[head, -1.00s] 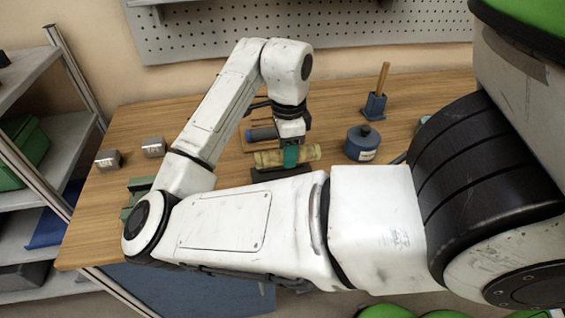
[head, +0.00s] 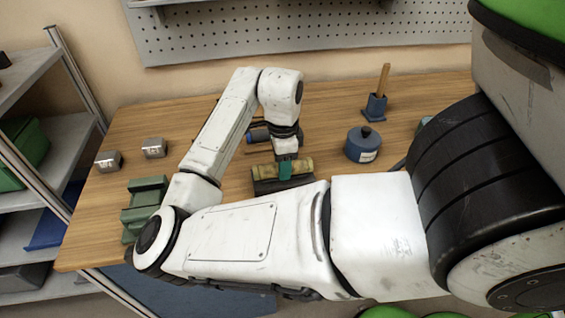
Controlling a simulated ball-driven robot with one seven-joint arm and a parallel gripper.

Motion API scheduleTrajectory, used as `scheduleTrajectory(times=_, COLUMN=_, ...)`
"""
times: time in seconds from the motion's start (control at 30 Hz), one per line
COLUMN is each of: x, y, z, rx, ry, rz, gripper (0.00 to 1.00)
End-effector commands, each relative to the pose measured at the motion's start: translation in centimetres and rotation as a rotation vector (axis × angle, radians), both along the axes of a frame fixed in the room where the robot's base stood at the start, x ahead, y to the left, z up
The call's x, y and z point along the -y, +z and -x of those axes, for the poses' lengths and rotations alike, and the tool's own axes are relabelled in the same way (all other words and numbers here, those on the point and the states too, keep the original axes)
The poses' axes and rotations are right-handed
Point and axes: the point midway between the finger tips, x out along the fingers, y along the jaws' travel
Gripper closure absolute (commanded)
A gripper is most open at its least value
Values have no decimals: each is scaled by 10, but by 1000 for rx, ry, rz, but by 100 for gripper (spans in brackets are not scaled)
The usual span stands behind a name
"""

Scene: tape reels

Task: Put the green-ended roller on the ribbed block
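An olive-yellow roller (head: 303,167) lies sideways in my gripper (head: 285,171). The gripper's teal fingers come down around its middle from above, and they look closed on it. The colour of its ends is hard to make out. A dark block (head: 290,185) is directly under the roller. The roller sits on it or just above it; I cannot tell whether they touch. My forearm hides the block's near side, and its ribs do not show clearly. A green stepped block (head: 146,192) stands at the left, partly behind my arm.
A second, blue-and-dark roller (head: 258,135) lies behind my gripper. A blue lidded pot (head: 362,147) and a blue holder (head: 375,107) with a wooden stick stand to the right. Two metal blocks (head: 108,161) (head: 153,148) sit at the left.

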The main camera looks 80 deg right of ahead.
Motion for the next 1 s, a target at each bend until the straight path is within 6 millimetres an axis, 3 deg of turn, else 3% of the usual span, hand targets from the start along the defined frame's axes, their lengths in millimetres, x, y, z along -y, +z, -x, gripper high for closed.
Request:
scheduleTrajectory(times=0.23, x=0, y=0, z=0, rx=0, ry=0, rz=0, gripper=34)
scheduleTrajectory(times=0.57, x=0, y=6, z=0, rx=2, ry=0, rz=1, gripper=34)
scheduleTrajectory(times=0.67, x=1, y=19, z=0, rx=2, ry=-1, rz=1, gripper=34)
scheduleTrajectory(times=1.0, x=1, y=89, z=-1, rx=6, ry=-2, rz=1, gripper=34)
